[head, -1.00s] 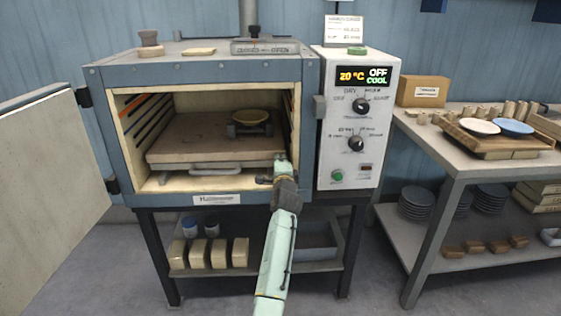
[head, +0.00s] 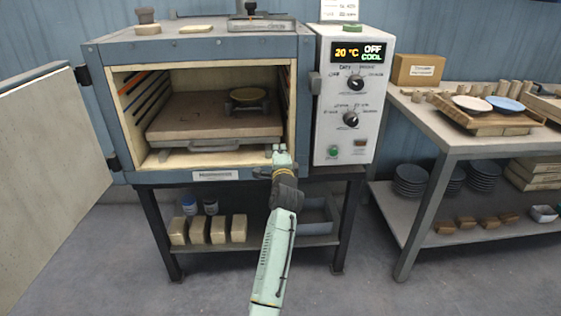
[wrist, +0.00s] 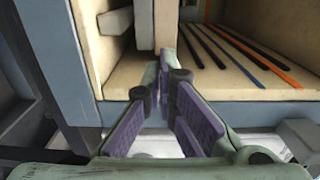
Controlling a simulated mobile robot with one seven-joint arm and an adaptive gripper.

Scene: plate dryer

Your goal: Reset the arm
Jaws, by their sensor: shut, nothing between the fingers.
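My gripper (head: 279,158) is at the lower right front edge of the dryer's opening, with my arm reaching up from the bottom of the head view. In the wrist view its purple-padded fingers (wrist: 165,75) are shut and empty, pointing at the chamber's front corner. The dryer (head: 205,48) is a blue-grey box with its door (head: 50,150) swung wide open to the left. Inside, a brown shelf (head: 185,122) with a front handle bears a small stand with a round yellowish plate (head: 248,94).
The control panel (head: 352,100) reads 20 °C, OFF, COOL. A side table (head: 425,118) on the right holds a wooden board with a white and a blue plate. Pale blocks and jars stand on the shelf below the dryer. The floor in front is clear.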

